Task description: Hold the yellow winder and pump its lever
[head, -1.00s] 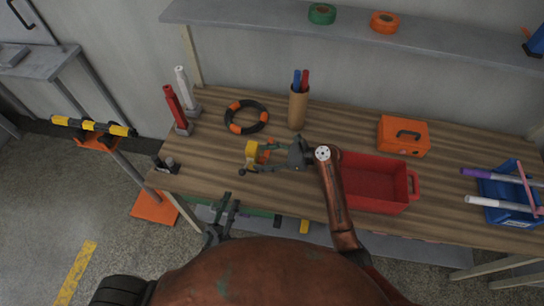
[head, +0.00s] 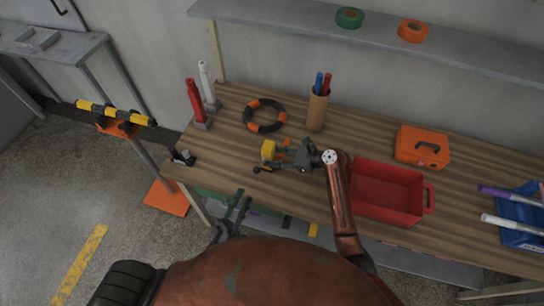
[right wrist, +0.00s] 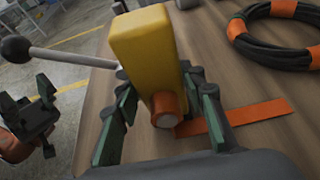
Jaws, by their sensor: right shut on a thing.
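The yellow winder (head: 268,149) is at the front left of the wooden bench. In the right wrist view the yellow winder (right wrist: 145,45) is a block with an orange round part (right wrist: 165,105) low on its near face. Its lever (right wrist: 75,58) sticks out to the left and ends in a black knob (right wrist: 15,48). My right gripper (head: 277,158) is shut on the winder, with its fingers on either side of the lower part. My left gripper (head: 241,201) is open and empty in front of the bench edge, apart from the lever. It also shows in the right wrist view (right wrist: 48,112).
A black and orange hose ring (head: 265,116) lies behind the winder. A red bin (head: 388,190) stands right of my right arm. A brown pen cup (head: 316,112), red and white tubes (head: 194,102) and an orange toolbox (head: 421,146) stand around. An orange strip (right wrist: 240,118) lies beside the winder.

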